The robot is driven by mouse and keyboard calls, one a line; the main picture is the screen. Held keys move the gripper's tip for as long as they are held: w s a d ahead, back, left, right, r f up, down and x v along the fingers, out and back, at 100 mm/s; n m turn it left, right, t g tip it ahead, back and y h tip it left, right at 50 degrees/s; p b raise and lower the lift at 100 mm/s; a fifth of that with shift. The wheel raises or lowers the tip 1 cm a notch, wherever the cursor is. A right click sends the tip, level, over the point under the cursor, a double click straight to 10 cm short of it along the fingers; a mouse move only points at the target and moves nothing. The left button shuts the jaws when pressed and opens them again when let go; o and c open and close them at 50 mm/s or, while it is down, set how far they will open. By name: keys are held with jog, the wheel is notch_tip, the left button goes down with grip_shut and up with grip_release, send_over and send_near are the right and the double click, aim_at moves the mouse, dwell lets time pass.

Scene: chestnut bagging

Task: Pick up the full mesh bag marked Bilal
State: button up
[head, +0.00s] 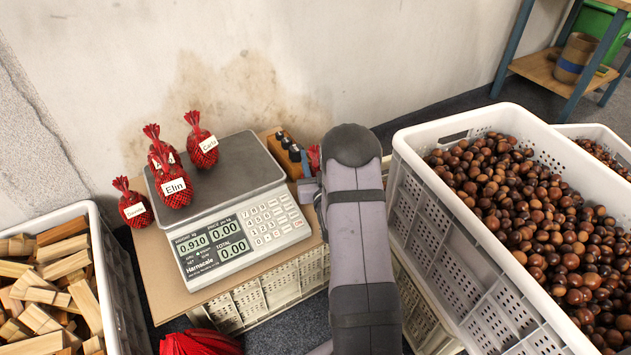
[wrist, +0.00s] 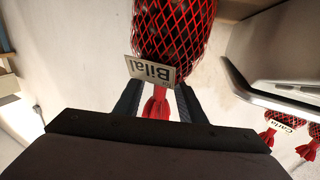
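The full red mesh bag marked Bilal (wrist: 168,35) fills the top centre of the wrist view, dark contents showing through the net. Its white label (wrist: 151,72) appears upside down, and its red tuft points towards my gripper (wrist: 158,92). My gripper's two dark fingers lie on either side of the tuft, near the bag's upper end. The label hides part of the neck, so I cannot tell whether the fingers press on it. In the head view my arm hides most of the gripper; a small red patch (head: 314,156) shows beside it.
Mesh bags marked Elin (head: 175,191) and Carla (head: 202,146) stand on the scale (head: 232,160), with another bag behind Elin. One more bag (head: 134,208) stands left of it. A chestnut crate (head: 455,205) stands right, a wood crate (head: 105,260) left.

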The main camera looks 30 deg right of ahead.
jog(key=shift+b+x, duration=0.3)
jog(key=shift+x, duration=1.1)
grip_shut()
dwell(0.4)
